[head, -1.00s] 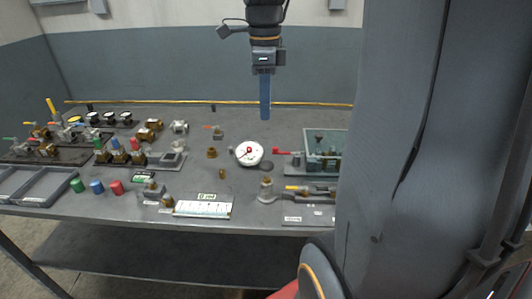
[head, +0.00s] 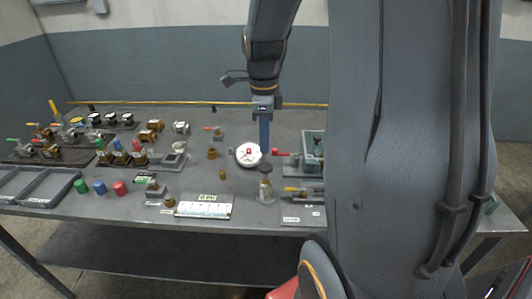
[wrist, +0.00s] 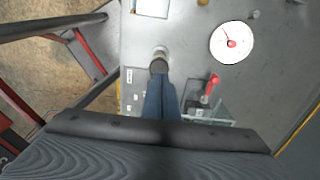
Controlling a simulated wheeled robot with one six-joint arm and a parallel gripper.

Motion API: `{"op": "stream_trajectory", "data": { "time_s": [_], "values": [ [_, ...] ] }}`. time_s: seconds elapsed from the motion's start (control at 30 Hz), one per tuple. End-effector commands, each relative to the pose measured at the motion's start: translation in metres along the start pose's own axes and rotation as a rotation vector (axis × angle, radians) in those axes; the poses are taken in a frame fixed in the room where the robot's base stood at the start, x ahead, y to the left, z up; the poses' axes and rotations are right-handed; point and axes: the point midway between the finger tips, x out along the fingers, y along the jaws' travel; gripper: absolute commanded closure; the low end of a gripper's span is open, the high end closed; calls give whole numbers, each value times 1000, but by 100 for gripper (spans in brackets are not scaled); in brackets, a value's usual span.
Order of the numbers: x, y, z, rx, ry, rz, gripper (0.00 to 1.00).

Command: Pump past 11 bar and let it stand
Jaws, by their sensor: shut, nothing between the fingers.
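The white round gauge (head: 247,158) lies on the bench, and it also shows in the wrist view (wrist: 231,48). Its red pointer is visible, but the scale is too small to read. A red-tipped lever (head: 281,152) reaches left from the pump unit with its greenish tray (head: 312,140). The lever also shows in the wrist view (wrist: 210,90), to the right of the fingers. My gripper (head: 264,147) is shut and empty, its blue fingers pointing down between the gauge and the lever in the head view. I cannot tell its height. My arm hides the right part of the pump.
A clear-based fitting with a dark top (head: 266,188) stands in front of the gripper. A white chart plate (head: 203,209) lies at the front edge. Colored caps (head: 120,188), valves and trays (head: 50,187) fill the left side.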

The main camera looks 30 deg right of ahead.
Motion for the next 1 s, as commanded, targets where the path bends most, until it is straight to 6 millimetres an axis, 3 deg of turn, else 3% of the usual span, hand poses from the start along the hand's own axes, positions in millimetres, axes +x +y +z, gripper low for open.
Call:
{"op": "stream_trajectory", "data": {
  "time_s": [0.3, 0.83, 1.0],
  "values": [
    [40, 1, 0, 0, 0, 1, 100],
    [50, 0, 0, 0, 0, -1, 100],
    [67, 0, 0, 0, 1, 2, 100]
  ]
}}
